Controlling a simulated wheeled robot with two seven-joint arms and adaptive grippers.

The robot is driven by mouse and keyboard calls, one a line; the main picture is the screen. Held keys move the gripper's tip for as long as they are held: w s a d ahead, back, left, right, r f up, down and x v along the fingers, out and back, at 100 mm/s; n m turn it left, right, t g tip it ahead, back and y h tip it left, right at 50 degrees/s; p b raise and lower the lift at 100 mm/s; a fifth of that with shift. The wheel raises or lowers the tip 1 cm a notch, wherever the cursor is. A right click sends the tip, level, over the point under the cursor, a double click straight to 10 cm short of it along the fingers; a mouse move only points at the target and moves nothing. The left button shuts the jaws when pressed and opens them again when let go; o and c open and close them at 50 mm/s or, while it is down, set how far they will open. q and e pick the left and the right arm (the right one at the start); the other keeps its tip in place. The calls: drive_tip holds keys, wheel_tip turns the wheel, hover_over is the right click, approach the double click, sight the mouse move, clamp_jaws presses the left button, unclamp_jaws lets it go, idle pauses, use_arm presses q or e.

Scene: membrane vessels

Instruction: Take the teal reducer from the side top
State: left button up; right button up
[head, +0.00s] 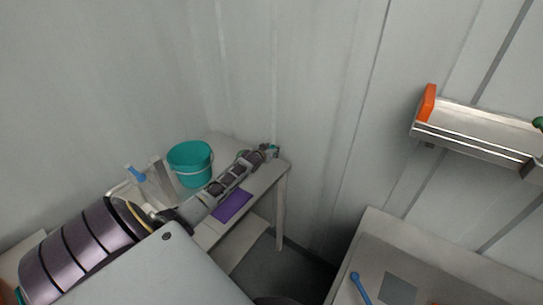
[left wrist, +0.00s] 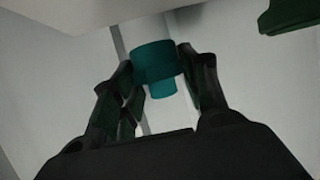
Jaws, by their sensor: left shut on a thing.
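The teal reducer (left wrist: 155,66) shows in the left wrist view as a short stepped cylinder, wide at the top and narrow at the bottom. It is between the two dark fingers of my left gripper (left wrist: 158,76), which is shut on it. In the head view my left gripper (head: 271,151) is small, at the far right end of the side top (head: 276,176); the reducer is too small there to tell clearly. I cannot tell whether the reducer still touches a surface. My right gripper is not in view.
A teal bucket (head: 190,163) stands on the side top behind my left arm, with a blue-topped item (head: 136,173) left of it. A purple mat (head: 232,205) lies in front of my arm. A wall shelf (head: 475,130) and another table (head: 440,262) are at right.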

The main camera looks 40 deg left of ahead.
sight(271, 148)
use_arm(q)
wheel_tip(271, 148, up, 4)
drive_tip(key=shift+r, duration=0.8)
